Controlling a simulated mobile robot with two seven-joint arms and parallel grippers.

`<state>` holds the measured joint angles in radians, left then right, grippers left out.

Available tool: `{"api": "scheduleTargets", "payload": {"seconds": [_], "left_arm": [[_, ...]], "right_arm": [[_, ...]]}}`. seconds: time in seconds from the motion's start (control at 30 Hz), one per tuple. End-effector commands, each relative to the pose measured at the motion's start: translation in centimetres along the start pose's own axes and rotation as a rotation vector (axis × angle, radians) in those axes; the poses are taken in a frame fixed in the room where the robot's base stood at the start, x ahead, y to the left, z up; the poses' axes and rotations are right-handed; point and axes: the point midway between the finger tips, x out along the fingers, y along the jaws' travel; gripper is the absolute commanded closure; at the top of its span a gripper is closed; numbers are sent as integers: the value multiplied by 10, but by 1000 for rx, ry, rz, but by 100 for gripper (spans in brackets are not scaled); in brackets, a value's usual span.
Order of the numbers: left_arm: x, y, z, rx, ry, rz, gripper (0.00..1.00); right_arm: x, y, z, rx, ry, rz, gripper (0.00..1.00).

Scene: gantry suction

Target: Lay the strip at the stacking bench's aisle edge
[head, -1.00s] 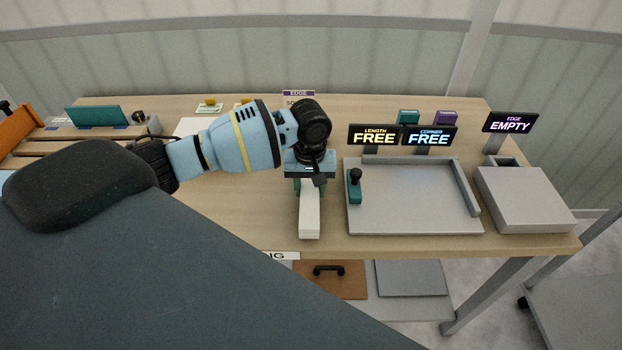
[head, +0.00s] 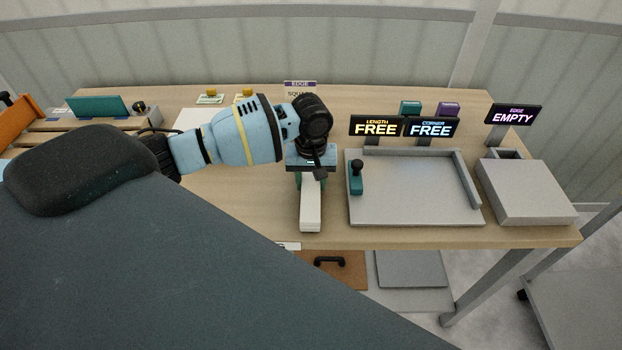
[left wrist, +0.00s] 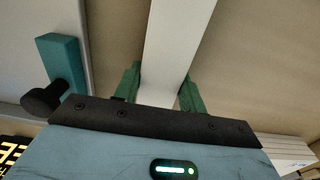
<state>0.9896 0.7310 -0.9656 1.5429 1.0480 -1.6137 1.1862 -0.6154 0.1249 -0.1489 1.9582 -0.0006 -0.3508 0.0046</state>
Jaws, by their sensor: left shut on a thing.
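The white strip (head: 311,209) is at the bench's front, aisle-side part, left of the grey tray, pointing toward the front edge. My left gripper (head: 310,180) is at the strip's rear end. In the left wrist view my left gripper (left wrist: 160,88) has its green fingers on both sides of the strip (left wrist: 178,40), shut on it. I cannot tell whether the strip touches the bench top. The stacking bench (head: 240,205) has a pale wood top. My right gripper is not in view.
A grey tray (head: 410,210) with a teal block and black knob (head: 356,178) stands close to the right. Signs reading FREE (head: 376,127) and EMPTY (head: 514,117) stand behind. A grey box (head: 530,192) is at the right end. Bare bench lies left of the strip.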

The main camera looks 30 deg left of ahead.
Motion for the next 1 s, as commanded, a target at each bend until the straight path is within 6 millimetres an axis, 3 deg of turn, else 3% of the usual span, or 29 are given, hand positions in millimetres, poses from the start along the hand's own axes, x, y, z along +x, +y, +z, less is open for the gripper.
{"api": "scheduleTargets", "payload": {"seconds": [0.47,0.5,0.63,1.0], "left_arm": [[5,0,0,0,1,1,91],[5,0,0,0,1,2,54],[5,0,0,0,1,1,37],[2,0,0,0,1,1,34]], "right_arm": [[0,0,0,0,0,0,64],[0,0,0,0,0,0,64],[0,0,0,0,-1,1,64],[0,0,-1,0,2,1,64]]}}
